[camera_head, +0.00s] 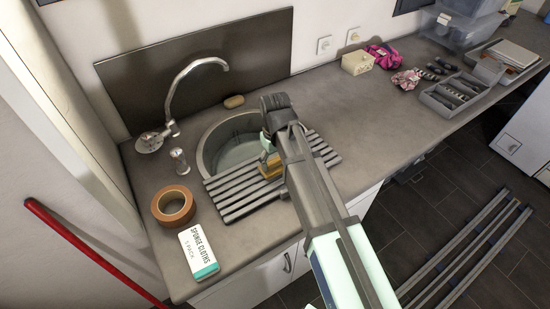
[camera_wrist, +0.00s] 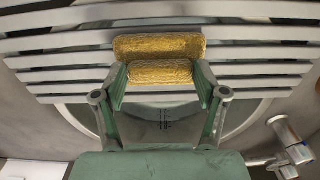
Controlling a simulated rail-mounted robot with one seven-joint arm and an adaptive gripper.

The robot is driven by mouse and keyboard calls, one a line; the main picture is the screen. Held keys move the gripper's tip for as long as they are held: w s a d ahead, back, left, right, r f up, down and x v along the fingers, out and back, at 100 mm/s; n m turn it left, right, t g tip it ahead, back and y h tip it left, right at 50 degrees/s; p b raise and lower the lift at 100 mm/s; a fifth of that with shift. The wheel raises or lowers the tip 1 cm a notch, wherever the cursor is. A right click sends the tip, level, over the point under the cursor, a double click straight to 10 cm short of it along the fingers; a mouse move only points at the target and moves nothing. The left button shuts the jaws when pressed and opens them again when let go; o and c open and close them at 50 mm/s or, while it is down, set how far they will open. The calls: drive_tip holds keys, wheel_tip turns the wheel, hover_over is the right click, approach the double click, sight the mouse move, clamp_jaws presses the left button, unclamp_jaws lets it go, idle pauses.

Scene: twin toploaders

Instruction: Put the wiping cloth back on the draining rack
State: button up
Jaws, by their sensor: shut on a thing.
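The wiping cloth is a rough yellow roll or fold (camera_wrist: 160,72). In the wrist view it lies between the two fingers of my gripper (camera_wrist: 161,82), which are shut on it. The draining rack (camera_head: 240,194) is a grey slatted rack across the front of the round sink. Its slats (camera_wrist: 60,62) show behind the cloth in the wrist view. In the head view the cloth (camera_head: 268,166) shows as a small yellow patch over the rack, partly hidden by my arm. I cannot tell whether the cloth touches the slats.
The sink (camera_head: 222,142) and its curved tap (camera_head: 180,80) are behind the rack. A roll of brown tape (camera_head: 162,212) and a sponge cloths pack (camera_head: 198,253) lie at the left front.

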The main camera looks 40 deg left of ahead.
sight(275, 162)
drive_tip(key=shift+f, duration=0.2)
drive_tip(key=o, duration=1.3)
wheel_tip(275, 162, up, 12)
drive_tip(key=b, duration=0.3)
drive_tip(key=shift+r, duration=0.25)
